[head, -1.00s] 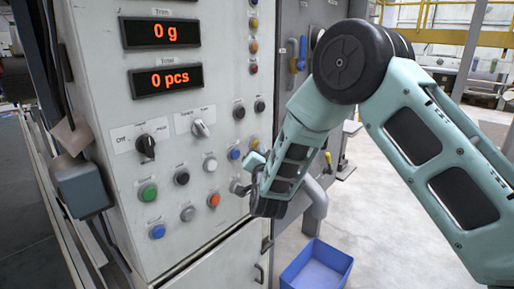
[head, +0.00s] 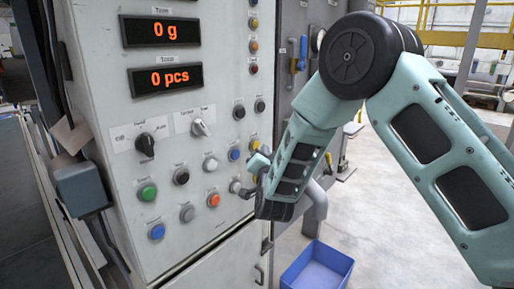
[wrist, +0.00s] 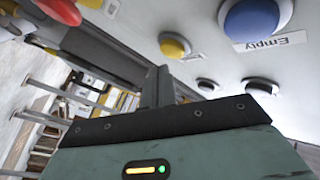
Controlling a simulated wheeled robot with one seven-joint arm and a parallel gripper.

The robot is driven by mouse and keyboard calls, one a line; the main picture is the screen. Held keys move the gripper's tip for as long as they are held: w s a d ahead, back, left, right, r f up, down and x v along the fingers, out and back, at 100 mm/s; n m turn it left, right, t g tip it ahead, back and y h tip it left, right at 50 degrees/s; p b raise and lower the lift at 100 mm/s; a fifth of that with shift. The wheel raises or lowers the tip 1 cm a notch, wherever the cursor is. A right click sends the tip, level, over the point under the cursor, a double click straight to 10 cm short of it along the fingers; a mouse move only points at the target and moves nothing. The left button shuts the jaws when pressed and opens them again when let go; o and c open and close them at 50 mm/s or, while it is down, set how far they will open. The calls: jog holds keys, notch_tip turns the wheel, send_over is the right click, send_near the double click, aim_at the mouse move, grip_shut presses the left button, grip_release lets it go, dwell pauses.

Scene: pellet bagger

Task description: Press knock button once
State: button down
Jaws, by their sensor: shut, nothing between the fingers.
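The panel (head: 180,110) carries several round buttons; their labels are too small to read in the head view, so I cannot tell which is the knock button. My gripper (head: 246,188) is shut and empty, close to the panel's lower right edge, right of the orange button (head: 213,200). The arm partly hides that edge. In the wrist view, my gripper's dark fingers (wrist: 158,84) are together. A blue button (wrist: 250,20) labelled "Empty" and a yellow button (wrist: 174,46) show beyond them. I cannot tell whether the fingers touch anything.
Two displays (head: 160,30) read 0 g and 0 pcs. Two selector knobs (head: 146,144) sit below them. A green button (head: 147,192) and a lower blue button (head: 156,232) are at the left. A blue bin (head: 316,268) stands on the floor at right, with open floor around it.

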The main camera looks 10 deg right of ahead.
jog(key=s+d, duration=0.1)
jog(key=s, duration=0.1)
jog(key=s+d+b, duration=0.1)
jog(key=s+d, duration=0.1)
jog(key=shift+s+d, duration=0.2)
jog(key=shift+s, duration=0.15)
jog(key=shift+a+r, duration=0.1)
dwell(0.6)
jog(key=s+a+r+n+g+y+p, duration=0.2)
jog(key=s+a+n+g+y+p, duration=0.4)
jog(key=s+a+n+g+y, duration=0.65)
jog(key=s+d+r+n+g+h+p, duration=0.1)
jog(key=s+d+g+h, duration=0.1)
jog(key=s, duration=0.7)
jog(key=s+d+r+n+g+h+p, duration=0.1)
jog(key=s+h, duration=0.3)
jog(key=s, duration=0.5)
jog(key=s+d+r+n+g+h+p, duration=0.1)
jog(key=s+d+n+g+h, duration=0.1)
jog(key=s, duration=0.7)
jog(key=shift+d+r+g+h+p, duration=0.3)
jog(key=shift+r+g+h, duration=0.15)
jog(key=shift+g, duration=0.5)
jog(key=shift+w, duration=0.1)
